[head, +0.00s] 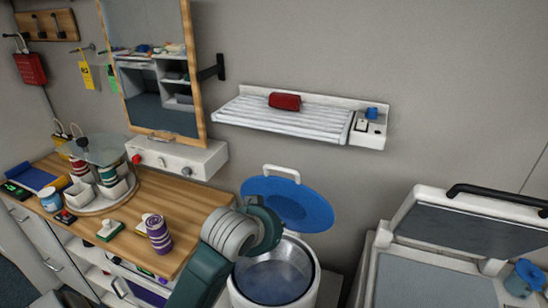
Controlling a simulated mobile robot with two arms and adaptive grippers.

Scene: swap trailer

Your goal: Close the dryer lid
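A white round tub (234,296), which looks like the dryer, stands low at the centre with its top open. Its inside is grey and empty-looking. Its blue round lid (305,208) is raised and tilted back behind the opening, with a white handle (282,170) at its upper edge. My teal and grey arm comes up from the bottom and covers the left part of the lid and the tub's rim. I cannot tell whether it touches them. No gripper fingers show on this arm, and my other gripper does not show either.
A wooden counter (188,196) at left holds a purple striped cup (158,235) and a carousel of cups. A white ribbed rack (280,112) with a red item (285,101) is on the wall above. A white chest with a raised lid (465,226) stands at right.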

